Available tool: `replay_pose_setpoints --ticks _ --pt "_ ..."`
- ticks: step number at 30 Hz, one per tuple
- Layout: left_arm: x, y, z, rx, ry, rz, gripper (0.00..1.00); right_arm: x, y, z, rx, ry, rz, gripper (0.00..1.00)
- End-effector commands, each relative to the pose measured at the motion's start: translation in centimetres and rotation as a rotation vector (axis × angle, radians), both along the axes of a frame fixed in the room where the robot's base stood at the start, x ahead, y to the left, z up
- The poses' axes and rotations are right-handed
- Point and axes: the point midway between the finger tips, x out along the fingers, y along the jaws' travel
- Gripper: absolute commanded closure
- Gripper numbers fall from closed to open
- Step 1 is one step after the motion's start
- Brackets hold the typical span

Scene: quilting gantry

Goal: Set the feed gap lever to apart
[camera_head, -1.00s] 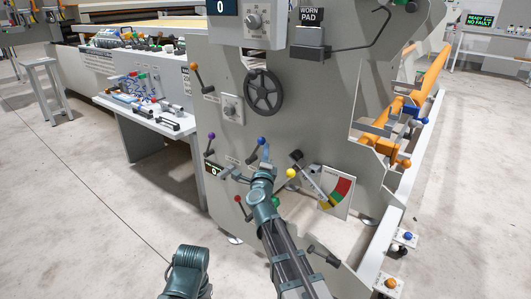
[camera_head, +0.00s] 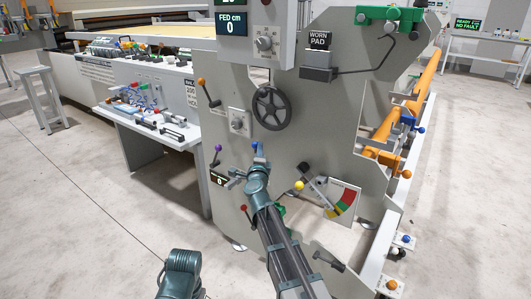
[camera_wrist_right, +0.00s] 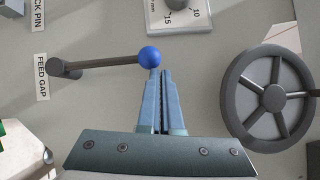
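The feed gap lever is a dark rod with a blue ball knob (camera_wrist_right: 150,56) in the right wrist view. Its pivot is beside the FEED GAP label (camera_wrist_right: 42,78), and the rod points nearly straight up the panel, leaning slightly left. The knob also shows in the head view (camera_head: 255,146), with the rod largely hidden by my right arm. My right gripper (camera_wrist_right: 160,75) has its fingers together, with nothing between them. Its tips are at the knob's right side as the head sees it, seemingly touching it. My left gripper is out of the picture; only a left arm link shows.
A handwheel (camera_head: 271,108) and a dial (camera_head: 239,122) are above the lever. A yellow-knobbed lever (camera_head: 299,186) with a coloured scale (camera_head: 343,200) is to the right. A purple-knobbed lever (camera_head: 218,149) is to the left.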

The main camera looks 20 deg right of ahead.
Motion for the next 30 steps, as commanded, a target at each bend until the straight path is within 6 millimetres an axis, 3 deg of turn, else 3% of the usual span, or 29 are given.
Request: replay_pose_setpoints --ticks 15,30 --pt "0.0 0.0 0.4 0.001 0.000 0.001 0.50 4.8 3.7 0.4 -0.001 0.000 0.001 1.00" --pt "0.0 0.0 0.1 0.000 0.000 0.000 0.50 6.2 4.9 0.0 0.000 0.000 0.001 1.00"
